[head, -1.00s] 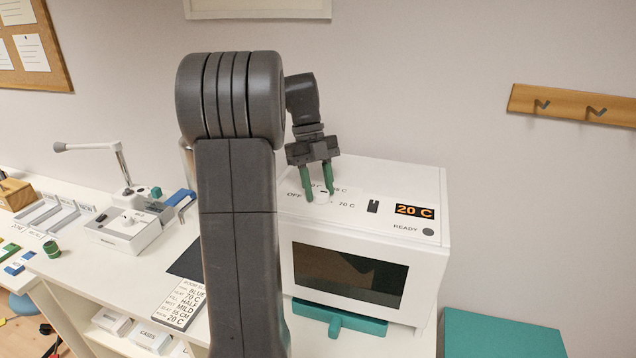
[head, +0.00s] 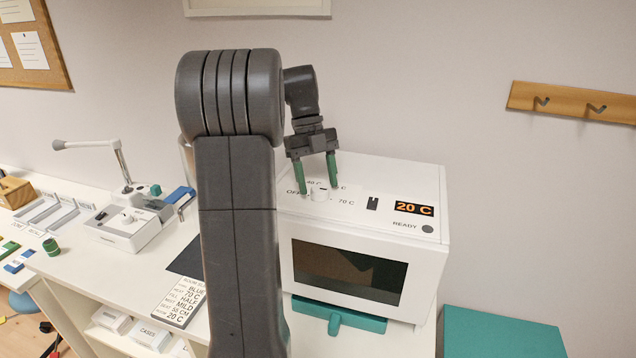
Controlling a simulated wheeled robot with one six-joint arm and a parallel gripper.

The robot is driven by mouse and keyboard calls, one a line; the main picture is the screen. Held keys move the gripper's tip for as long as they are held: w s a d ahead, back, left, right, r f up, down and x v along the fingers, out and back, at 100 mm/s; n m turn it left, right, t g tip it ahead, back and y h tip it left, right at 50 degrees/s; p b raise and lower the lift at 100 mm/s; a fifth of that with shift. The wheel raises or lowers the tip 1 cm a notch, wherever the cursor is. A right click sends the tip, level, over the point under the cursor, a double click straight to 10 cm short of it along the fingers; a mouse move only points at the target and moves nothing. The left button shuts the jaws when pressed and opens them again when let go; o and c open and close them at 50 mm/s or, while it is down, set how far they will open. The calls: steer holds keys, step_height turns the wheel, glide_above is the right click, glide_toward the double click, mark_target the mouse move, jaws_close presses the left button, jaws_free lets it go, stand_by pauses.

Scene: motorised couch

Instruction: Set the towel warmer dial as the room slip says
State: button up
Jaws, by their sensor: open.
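The towel warmer (head: 362,235) is a white box with a dark window on the wall-side counter. Its white dial (head: 320,195) is on top, ringed by OFF, 40 C, a partly hidden mark and 70 C. Where the dial points is too small to tell. The display (head: 413,208) reads 20 C in orange. My gripper (head: 319,189) is open, its green fingers on either side of the dial and a little above its base, apparently clear of it. The room slip (head: 182,303) lies on the counter, partly behind my arm; its lines include BLUE, 70 C, HALF, MILD, 55 CM and 20 C.
A black switch (head: 372,203) and a grey READY lamp (head: 428,229) sit right of the dial. A white device (head: 130,228) and trays stand left. A teal box (head: 500,332) is lower right.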

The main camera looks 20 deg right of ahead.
steer(key=v, duration=0.6)
steer(key=shift+r, duration=0.2)
steer(key=shift+f, duration=0.1)
steer(key=x, duration=0.7)
steer(key=shift+a+f, duration=0.1)
steer(key=shift+f, duration=0.15)
steer(key=shift+n, duration=0.3)
steer(key=shift+r, duration=0.1)
